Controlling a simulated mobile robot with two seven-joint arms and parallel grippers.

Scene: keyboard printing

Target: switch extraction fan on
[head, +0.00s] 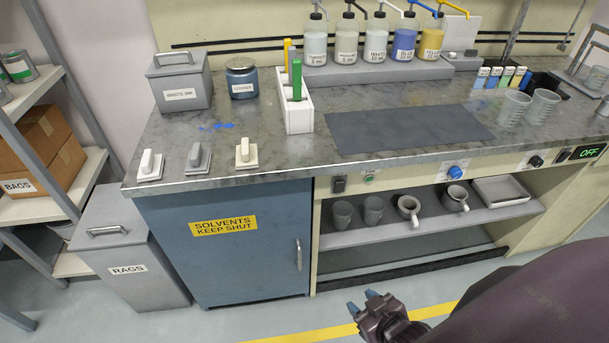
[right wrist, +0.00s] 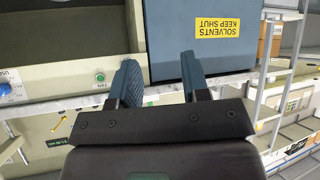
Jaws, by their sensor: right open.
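A small green round button (head: 369,179) sits on the bench's front panel beside a label that reads FAN. It also shows in the right wrist view, where the green button (right wrist: 100,77) is left of my fingers and the lettering is upside down. My right gripper (head: 362,301) is low in front of the bench, below and apart from the button. In the right wrist view the right gripper (right wrist: 158,64) has its two blue fingers spread with nothing between them. My left gripper is not in view.
Below, a shelf (head: 350,239) holds cups and mugs. A blue solvents cabinet (head: 225,260) stands left. The floor in front is clear.

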